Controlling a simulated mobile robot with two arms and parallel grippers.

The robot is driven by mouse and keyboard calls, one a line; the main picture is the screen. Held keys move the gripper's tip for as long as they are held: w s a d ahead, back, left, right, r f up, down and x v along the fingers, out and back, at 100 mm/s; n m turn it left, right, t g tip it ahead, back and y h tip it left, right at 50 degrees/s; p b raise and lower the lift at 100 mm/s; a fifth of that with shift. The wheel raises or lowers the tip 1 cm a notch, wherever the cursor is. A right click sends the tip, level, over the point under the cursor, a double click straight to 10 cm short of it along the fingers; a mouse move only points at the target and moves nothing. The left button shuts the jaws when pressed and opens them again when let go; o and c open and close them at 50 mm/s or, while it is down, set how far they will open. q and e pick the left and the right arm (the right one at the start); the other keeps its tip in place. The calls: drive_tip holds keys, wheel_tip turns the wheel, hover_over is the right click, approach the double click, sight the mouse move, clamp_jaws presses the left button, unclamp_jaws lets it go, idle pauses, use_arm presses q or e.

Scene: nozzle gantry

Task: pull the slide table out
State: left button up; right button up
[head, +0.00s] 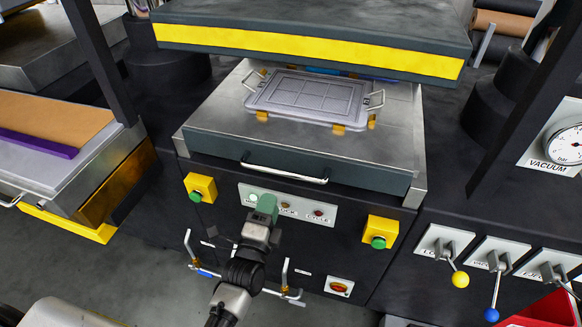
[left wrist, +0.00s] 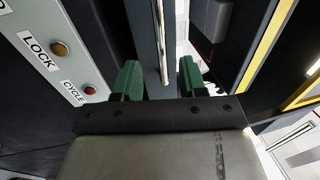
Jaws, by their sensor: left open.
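The slide table (head: 385,150) is a steel-topped drawer with a dark blue-grey front, under the yellow-edged upper plate. A bright bar handle (head: 285,173) runs across its front. A grey lidded tray (head: 308,95) with wire handles sits on top. My left gripper (head: 264,206), with green fingers, is open and empty just below the handle, in front of the button panel. In the left wrist view the handle (left wrist: 160,45) shows ahead, in line with the gap between the open fingers (left wrist: 160,82). I cannot tell the exact remaining distance. My right gripper is not in view.
Yellow boxes with green buttons (head: 201,188) (head: 380,231) flank the lamp panel (head: 320,210). Bent metal bars (head: 283,275) stick out low. Coloured levers (head: 440,255) and a vacuum gauge (head: 566,146) are at right. A loaded cart (head: 60,160) stands left. Floor before the machine looks open.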

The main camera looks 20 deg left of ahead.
sight(282, 172)
use_arm(q)
drive_tip(key=w, duration=0.3)
drive_tip(key=w+r+p, duration=0.1)
drive_tip(key=w, duration=0.2)
drive_tip(key=w+r, duration=0.1)
drive_tip(key=w, duration=0.3)
drive_tip(key=shift+d, duration=0.2)
clamp_jaws()
